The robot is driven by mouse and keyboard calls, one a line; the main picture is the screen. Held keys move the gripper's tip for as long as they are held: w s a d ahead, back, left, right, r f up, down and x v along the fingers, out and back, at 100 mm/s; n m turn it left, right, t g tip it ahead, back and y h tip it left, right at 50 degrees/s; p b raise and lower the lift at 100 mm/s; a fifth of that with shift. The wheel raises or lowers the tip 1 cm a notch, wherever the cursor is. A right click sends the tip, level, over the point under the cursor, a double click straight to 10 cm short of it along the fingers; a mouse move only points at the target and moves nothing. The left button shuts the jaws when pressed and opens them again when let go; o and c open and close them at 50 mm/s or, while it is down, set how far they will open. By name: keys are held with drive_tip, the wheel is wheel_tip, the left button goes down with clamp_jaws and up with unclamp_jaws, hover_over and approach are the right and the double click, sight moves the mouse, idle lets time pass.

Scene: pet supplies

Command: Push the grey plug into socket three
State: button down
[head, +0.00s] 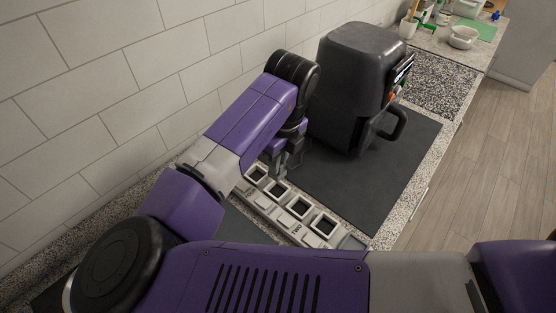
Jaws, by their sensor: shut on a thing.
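A pale socket strip (267,203) lies on the counter, with a row of square, dark-centred sockets along it. My gripper (281,172) points down over the far part of the strip, close above or at the sockets there. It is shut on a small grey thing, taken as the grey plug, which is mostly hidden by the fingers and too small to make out. I cannot tell whether the plug touches a socket.
A black air fryer (352,90) with a side handle stands on a dark mat (395,183) just right of my gripper. A tiled wall (120,95) runs close along the left. A white bowl (463,38) and a green board (482,29) sit at the far end. The mat's near right is clear.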

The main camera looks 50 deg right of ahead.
drive_tip(key=shift+f+b, duration=1.65)
drive_tip(key=shift+f, duration=0.9)
drive_tip(key=shift+f+b, duration=1)
drive_tip(key=shift+f, duration=0.35)
drive_tip(key=c, duration=1.3)
unclamp_jaws()
drive_tip(key=shift+c, duration=0.2)
drive_tip(key=shift+s+r+b, duration=0.15)
drive_tip(key=shift+s+r, duration=0.1)
drive_tip(key=shift+r, duration=1.7)
drive_tip(key=shift+s+r+b, duration=0.15)
drive_tip(key=shift+s+r, duration=0.05)
drive_tip(key=shift+r, duration=1.7)
